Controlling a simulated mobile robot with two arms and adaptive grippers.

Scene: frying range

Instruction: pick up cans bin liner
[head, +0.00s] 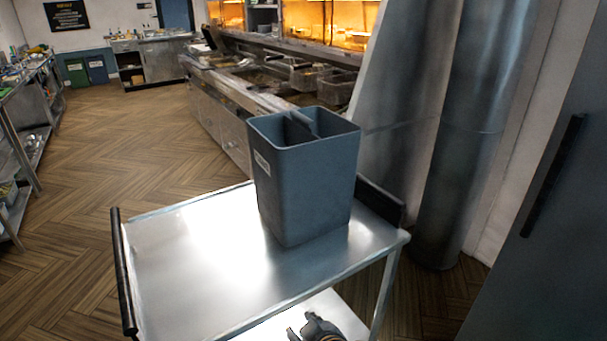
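The cans bin liner looks to be the grey-blue, square, open-topped bin (305,185). It stands upright on the top of a steel cart (185,270), towards its right end. A bar crosses its open mouth, and a small pale label is on its left face. Its inside is mostly hidden. My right gripper (299,327) shows at the bottom edge, in front of the cart and below the bin, apart from it. Its fingers look spread and empty, though part of it is cut off. My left gripper is out of view.
The cart has black handles (123,270) at both ends and a lower shelf (340,310). A fryer line (235,115) stands behind. Steel columns (465,130) and a dark door (555,220) close the right side. Wooden floor (120,140) is free at left.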

